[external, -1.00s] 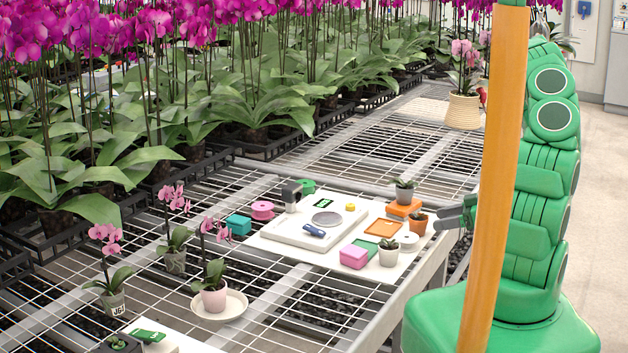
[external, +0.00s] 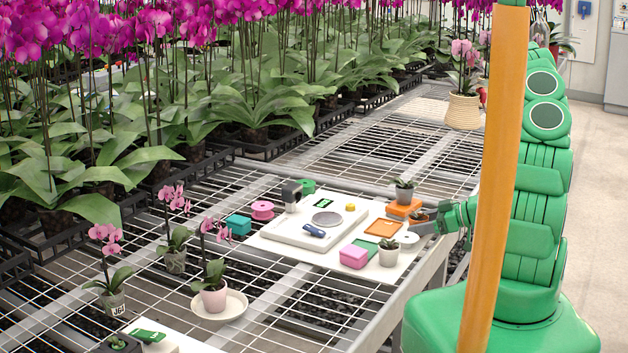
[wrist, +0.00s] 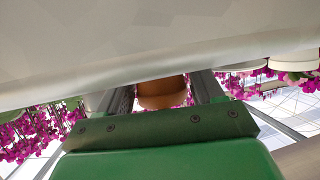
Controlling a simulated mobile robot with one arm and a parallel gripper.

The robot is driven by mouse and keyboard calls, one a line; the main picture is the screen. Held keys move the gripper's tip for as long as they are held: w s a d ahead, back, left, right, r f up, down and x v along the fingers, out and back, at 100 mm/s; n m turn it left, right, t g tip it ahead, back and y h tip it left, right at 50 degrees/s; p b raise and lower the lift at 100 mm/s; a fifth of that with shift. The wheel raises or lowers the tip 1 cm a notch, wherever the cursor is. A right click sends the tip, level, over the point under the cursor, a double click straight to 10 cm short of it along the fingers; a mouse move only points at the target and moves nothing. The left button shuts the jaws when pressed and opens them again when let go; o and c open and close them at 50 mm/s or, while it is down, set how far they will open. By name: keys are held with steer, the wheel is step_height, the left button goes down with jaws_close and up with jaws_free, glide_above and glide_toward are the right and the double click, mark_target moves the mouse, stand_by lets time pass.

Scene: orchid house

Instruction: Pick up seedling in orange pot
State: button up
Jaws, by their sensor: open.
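The orange pot (external: 417,217) with a small seedling stands at the right edge of the white board in the external view, partly covered by my gripper (external: 422,224). In the wrist view the orange-brown pot (wrist: 161,92) shows between the two grey fingers of my gripper (wrist: 160,100). The fingers are open, one on each side of the pot, and I cannot tell whether either touches it. The seedling's leaves are hidden in the wrist view.
A grey pot (external: 404,193) on an orange block (external: 403,207) stands just behind. A scale (external: 306,225) and an orange tray (external: 383,226) lie to the left.

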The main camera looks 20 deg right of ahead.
steer(key=shift+w+a+f, duration=0.15)
steer(key=shift+w+a, duration=0.05)
steer(key=shift+a, duration=0.1)
steer(key=shift+c, duration=0.2)
steer(key=c, duration=0.7)
steer(key=shift+c, duration=0.2)
steer(key=shift+r, duration=5)
